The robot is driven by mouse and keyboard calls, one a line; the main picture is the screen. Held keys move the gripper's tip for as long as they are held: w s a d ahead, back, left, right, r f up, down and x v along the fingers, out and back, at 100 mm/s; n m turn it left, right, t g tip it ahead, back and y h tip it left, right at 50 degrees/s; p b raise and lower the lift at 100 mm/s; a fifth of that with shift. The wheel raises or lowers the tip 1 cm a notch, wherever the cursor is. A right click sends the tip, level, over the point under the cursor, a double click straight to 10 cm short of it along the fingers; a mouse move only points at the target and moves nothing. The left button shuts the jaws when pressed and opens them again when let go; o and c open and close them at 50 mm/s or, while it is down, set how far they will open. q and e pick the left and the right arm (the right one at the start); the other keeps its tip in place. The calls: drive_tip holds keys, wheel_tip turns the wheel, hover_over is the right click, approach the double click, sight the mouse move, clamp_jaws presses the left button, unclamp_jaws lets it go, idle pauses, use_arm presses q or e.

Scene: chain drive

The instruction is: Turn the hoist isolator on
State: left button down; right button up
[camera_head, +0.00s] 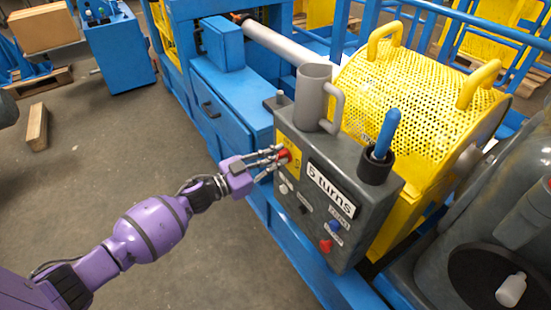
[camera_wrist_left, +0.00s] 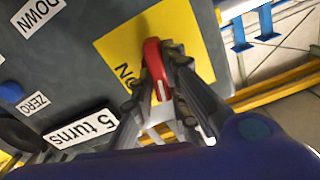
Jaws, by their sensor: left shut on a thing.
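The hoist isolator is a red rotary handle (camera_wrist_left: 154,68) on a yellow plate (camera_wrist_left: 108,47) at the left end of a grey control box (camera_head: 330,200). In the head view the red handle (camera_head: 284,156) shows small beside the fingertips. My left gripper (camera_head: 277,159) is shut on the handle, with one finger on each side of it. In the left wrist view the left gripper (camera_wrist_left: 158,92) partly covers the plate's lettering; an "N" shows beside the handle. I cannot read the handle's position for sure. My right gripper is not in view.
The box carries a "5 turns" label (camera_head: 331,187), a blue button (camera_head: 335,225) and a red button (camera_head: 326,245). A grey mug (camera_head: 312,98) and a holder with a blue-handled tool (camera_head: 387,135) stand on top. A yellow mesh guard (camera_head: 410,100) is behind.

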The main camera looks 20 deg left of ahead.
use_arm(q)
drive_tip(key=m, duration=0.3)
drive_tip(key=shift+d+m, duration=0.1)
drive_tip(key=shift+m, duration=0.2)
drive_tip(key=shift+s+d+f+m+b, duration=0.15)
drive_tip(key=shift+m+b, duration=0.35)
drive_tip(key=shift+m, duration=1.35)
drive_tip(key=shift+a+f+m+b, duration=0.1)
drive_tip(key=shift+m+b, duration=0.35)
drive_tip(key=shift+m, duration=1.45)
drive_tip(key=shift+s+d+f+m+b, duration=0.15)
drive_tip(key=shift+m+b, duration=0.35)
drive_tip(key=shift+m, duration=1.35)
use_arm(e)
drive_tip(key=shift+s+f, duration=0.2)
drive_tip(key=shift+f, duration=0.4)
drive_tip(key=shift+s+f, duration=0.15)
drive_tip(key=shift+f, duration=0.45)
use_arm(q)
drive_tip(key=shift+w+a, duration=0.1)
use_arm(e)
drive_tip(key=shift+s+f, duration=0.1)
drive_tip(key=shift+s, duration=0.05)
use_arm(q)
drive_tip(key=c, duration=1.7)
unclamp_jaws()
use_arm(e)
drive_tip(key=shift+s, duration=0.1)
